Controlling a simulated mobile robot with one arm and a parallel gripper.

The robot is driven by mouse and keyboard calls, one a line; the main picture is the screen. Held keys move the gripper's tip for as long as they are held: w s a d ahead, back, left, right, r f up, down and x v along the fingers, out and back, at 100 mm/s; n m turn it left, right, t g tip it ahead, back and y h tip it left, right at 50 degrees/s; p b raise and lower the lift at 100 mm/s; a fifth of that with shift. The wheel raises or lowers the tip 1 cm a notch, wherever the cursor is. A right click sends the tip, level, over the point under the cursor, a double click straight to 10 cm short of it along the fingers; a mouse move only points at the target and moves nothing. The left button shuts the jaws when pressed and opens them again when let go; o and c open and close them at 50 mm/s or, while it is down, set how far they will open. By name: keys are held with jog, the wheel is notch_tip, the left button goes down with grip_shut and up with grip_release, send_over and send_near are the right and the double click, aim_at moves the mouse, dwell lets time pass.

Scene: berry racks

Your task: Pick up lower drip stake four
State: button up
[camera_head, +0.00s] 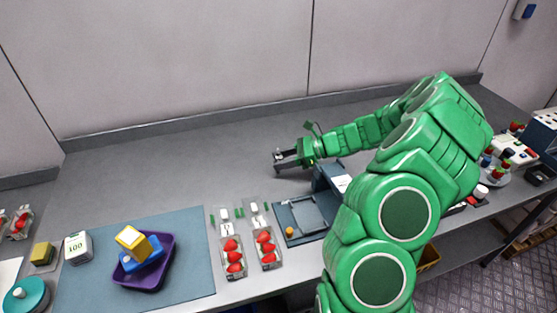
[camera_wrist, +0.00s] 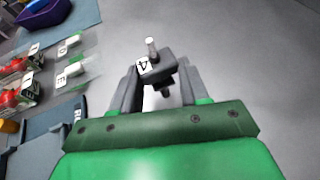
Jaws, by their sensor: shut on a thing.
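Drip stake four (camera_wrist: 162,69) shows in the wrist view as a dark grey block with a white label reading 4 and a pale metal rod on its far side. My gripper (camera_wrist: 157,84) is shut on it, with a finger on each side of the block. In the head view my gripper (camera_head: 283,159) is held out to the left over the grey bench, with the stake (camera_head: 278,155) a small dark and pale shape at its tips. The stake's lower end is partly hidden in the wrist view.
A flat blue-grey scale-like stand (camera_head: 309,233) lies below my arm. Punnets of red berries (camera_head: 233,272) stand left of it. A purple tray (camera_head: 172,268) with yellow and blue blocks sits on a blue mat (camera_head: 80,287). The bench behind my gripper is clear up to the wall.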

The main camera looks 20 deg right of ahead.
jog(key=shift+r, duration=0.7)
jog(key=s+r, duration=0.4)
jog(key=s+a+r, duration=0.1)
jog(key=s+r, duration=0.2)
jog(key=s, duration=0.2)
jog(key=s+r, duration=0.4)
jog(key=s, duration=0.1)
jog(key=shift+a+r, duration=0.3)
